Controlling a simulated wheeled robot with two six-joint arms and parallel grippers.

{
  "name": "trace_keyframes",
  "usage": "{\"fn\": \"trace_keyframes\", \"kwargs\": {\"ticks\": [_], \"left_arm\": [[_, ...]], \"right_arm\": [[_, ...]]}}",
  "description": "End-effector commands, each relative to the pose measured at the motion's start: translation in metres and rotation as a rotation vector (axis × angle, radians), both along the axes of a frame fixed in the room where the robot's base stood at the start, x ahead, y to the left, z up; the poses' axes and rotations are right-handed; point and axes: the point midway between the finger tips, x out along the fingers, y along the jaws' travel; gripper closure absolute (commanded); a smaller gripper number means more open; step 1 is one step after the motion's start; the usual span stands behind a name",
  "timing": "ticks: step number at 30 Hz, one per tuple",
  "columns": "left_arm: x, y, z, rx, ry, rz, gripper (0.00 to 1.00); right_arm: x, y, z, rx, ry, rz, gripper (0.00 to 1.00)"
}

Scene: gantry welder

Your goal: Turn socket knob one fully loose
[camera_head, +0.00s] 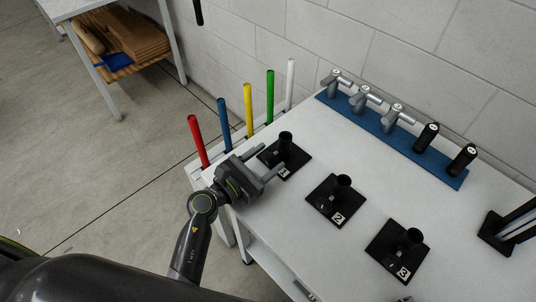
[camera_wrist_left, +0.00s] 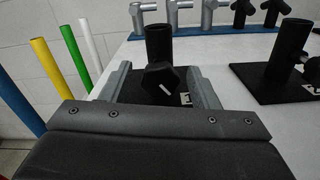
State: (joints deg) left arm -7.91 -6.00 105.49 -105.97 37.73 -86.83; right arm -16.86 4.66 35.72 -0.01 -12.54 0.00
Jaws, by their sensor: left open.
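Socket one (camera_head: 285,150) is a black upright tube on a black square base with a label "1", at the left end of the table. In the left wrist view its tube (camera_wrist_left: 158,45) stands upright, and its dark knob (camera_wrist_left: 163,84) with a white mark faces the camera. My left gripper (camera_head: 268,163) is open at the near side of the socket. In the left wrist view its two grey fingers (camera_wrist_left: 156,85) lie on either side of the knob, with gaps visible. My right gripper is not in view.
Socket two (camera_head: 341,188) and socket three (camera_head: 411,240) stand to the right on the white table. Several coloured rods (camera_head: 248,108) rise at the table's left edge. A blue strip (camera_head: 376,130) at the back holds grey and black tools. A black stand (camera_head: 497,236) is far right.

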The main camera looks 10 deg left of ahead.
Motion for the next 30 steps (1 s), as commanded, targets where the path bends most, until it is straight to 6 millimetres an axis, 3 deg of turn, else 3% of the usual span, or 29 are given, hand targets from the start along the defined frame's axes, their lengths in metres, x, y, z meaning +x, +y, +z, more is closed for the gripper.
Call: {"fn": "trace_keyframes", "kwargs": {"ticks": [12,22,30], "left_arm": [[0.0074,-0.0052,-0.0002,-0.001,0.001,0.0,0.45],[0.0072,-0.0049,-0.0002,-0.001,0.001,-0.001,0.88],[0.0071,-0.0049,0.0007,-0.024,0.018,-0.001,0.89]], "right_arm": [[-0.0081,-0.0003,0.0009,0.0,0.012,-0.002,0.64],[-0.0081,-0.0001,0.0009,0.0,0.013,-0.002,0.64],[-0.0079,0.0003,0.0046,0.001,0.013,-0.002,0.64]]}}
